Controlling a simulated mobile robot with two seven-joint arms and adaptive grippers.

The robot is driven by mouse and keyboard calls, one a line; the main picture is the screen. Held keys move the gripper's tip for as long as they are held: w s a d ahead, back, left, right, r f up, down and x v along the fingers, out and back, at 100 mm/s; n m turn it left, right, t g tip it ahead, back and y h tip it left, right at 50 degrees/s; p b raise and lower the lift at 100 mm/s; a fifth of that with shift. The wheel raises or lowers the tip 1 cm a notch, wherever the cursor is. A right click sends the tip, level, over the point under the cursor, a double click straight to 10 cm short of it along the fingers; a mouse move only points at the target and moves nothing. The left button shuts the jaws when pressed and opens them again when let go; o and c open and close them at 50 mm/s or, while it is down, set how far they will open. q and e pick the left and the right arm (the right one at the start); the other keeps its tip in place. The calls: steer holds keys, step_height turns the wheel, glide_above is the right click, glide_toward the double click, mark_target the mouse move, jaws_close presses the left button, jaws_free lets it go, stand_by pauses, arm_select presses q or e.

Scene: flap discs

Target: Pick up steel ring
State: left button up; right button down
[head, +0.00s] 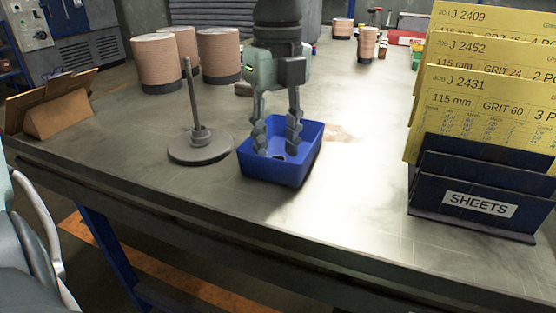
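A blue open-topped tray (304,162) sits on the workbench near its front edge. My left gripper (278,152) points down into it from above, with its two fingers apart and the tips inside the tray. A small grey ring-like shape with a dark centre (279,157) lies on the tray floor between the fingertips; it may be the steel ring, but it is too small to be sure. I cannot tell whether the fingers touch it. My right gripper is not in view.
A grey round base with an upright rod (199,145) stands just left of the tray. Brown cylindrical stacks (157,60) stand behind it. A dark "SHEETS" holder (478,190) with yellow job cards is at the right. The bench between tray and holder is clear.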

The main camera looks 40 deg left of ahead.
arm_select(q)
steer(key=shift+f, duration=0.75)
steer(key=c, duration=0.5)
steer(key=shift+c, duration=0.2)
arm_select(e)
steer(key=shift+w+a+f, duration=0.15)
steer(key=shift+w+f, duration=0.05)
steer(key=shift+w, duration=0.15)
arm_select(q)
steer(key=shift+w+r, duration=0.1)
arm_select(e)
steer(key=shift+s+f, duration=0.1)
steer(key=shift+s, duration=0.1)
